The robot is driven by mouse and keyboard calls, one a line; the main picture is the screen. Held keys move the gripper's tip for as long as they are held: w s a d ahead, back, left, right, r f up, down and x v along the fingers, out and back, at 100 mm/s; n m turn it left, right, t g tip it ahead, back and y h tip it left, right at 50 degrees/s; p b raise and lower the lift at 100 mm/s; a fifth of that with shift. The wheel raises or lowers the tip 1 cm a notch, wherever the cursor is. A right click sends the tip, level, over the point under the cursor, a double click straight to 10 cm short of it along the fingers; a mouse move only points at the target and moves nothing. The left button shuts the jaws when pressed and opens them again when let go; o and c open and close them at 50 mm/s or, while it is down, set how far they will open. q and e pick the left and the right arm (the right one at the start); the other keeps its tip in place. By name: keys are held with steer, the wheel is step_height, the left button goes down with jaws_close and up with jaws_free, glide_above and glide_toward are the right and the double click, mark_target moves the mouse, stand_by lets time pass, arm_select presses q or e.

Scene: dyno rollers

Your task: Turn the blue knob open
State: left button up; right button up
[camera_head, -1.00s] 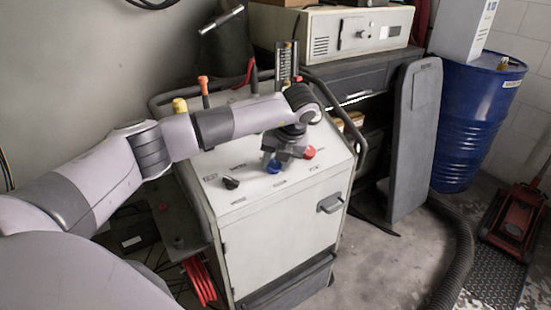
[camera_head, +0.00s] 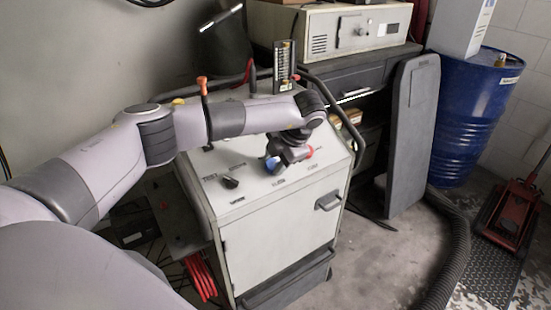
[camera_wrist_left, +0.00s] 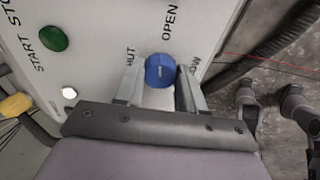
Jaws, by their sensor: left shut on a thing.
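The blue knob (camera_head: 271,164) is on the sloping top panel of the light grey cabinet (camera_head: 270,230). In the left wrist view the knob (camera_wrist_left: 159,71) sits between the two fingers, a small white mark on its face. The words OPEN, SHUT and one partly hidden label are printed around it. My left gripper (camera_head: 281,161) comes down on the panel with its jaws tilted and is shut on the blue knob. Part of the knob is hidden by the fingers. My right gripper is not in view.
A green button (camera_wrist_left: 53,38) is on the panel. Upright levers stand behind, including an orange-topped one (camera_head: 203,84). A blue drum (camera_head: 470,115) stands at right.

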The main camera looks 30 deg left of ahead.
arm_select(q)
steer(key=shift+m, duration=1.2)
steer(key=o, duration=1.1)
steer(key=shift+c, duration=0.2)
steer(key=v, duration=0.7)
steer(key=shift+d, duration=0.1)
